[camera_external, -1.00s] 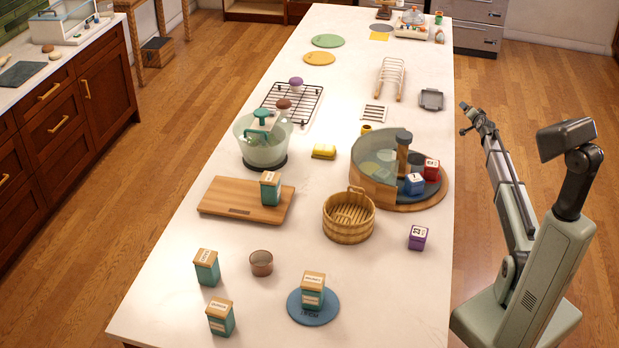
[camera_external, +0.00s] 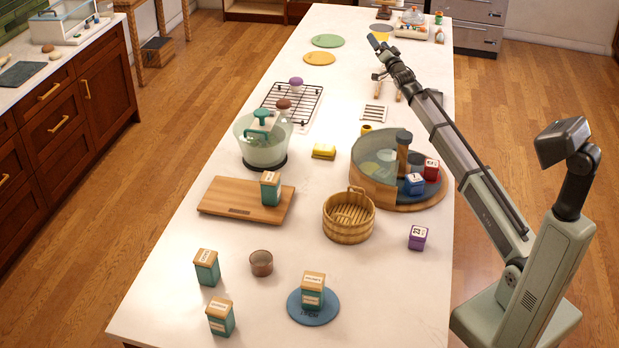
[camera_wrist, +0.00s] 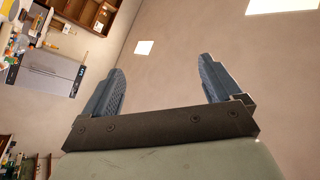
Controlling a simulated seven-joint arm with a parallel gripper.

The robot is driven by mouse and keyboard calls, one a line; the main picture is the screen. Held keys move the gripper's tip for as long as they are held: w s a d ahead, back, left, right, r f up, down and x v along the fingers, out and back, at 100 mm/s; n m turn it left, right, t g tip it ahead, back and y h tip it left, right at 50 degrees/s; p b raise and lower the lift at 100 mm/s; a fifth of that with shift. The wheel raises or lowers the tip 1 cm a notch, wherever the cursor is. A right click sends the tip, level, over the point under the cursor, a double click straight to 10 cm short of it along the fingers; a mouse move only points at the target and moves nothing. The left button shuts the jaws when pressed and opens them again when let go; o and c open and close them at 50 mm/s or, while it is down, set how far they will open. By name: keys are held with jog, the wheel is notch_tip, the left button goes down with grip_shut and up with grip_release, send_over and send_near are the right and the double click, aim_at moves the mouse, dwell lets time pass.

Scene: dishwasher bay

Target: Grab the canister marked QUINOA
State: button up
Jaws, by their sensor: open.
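Several teal canisters with wooden lids and pale labels stand upright on the white counter (camera_external: 285,220). One canister (camera_external: 270,190) is on the wooden cutting board (camera_external: 222,199). A second canister (camera_external: 207,271) stands at the left, and a third canister (camera_external: 221,322) stands near the front edge. A fourth canister (camera_external: 312,296) sits on a round blue mat (camera_external: 303,317). The labels are too small for me to tell which reads QUINOA. My gripper (camera_external: 374,41) is raised over the far part of the counter, away from the canisters. In the wrist view its jaws (camera_wrist: 158,70) are open and empty.
A wooden basket (camera_external: 348,228), a round tray with a glass guard (camera_external: 382,196) and a purple box (camera_external: 417,238) lie along the right side.

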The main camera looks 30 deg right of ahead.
jog(key=a+r+n+t+y, duration=0.15)
jog(key=a+r, duration=0.25)
jog(key=a, duration=0.5)
jog(key=a+r+g+y, duration=0.1)
jog(key=a+r+y, duration=0.25)
jog(key=a, duration=0.55)
jog(key=s+a+f+m+g+y, duration=0.1)
jog(key=s+a+f+g, duration=0.3)
jog(key=a, duration=1)
jog(key=a+f+m+g+y, duration=0.15)
jog(key=a+f, duration=0.35)
jog(key=a, duration=0.8)
jog(key=s+a+f+m+g+y, duration=0.1)
jog(key=s+a+f+g, duration=0.3)
jog(key=a, duration=1)
jog(key=s+a+f+g+y, duration=0.1)
jog(key=s+a+f+g, duration=0.35)
jog(key=s+a, duration=0.55)
jog(key=n+g+h, duration=0.1)
jog(key=g+h, duration=0.2)
jog(key=g, duration=0.8)
send_near(219, 305)
jog(key=x, duration=0.5)
jog(key=shift+s+d+f, duration=0.1)
jog(key=shift+s+f, duration=0.05)
jog(key=shift+f, duration=0.1)
jog(key=shift+x, duration=2.65)
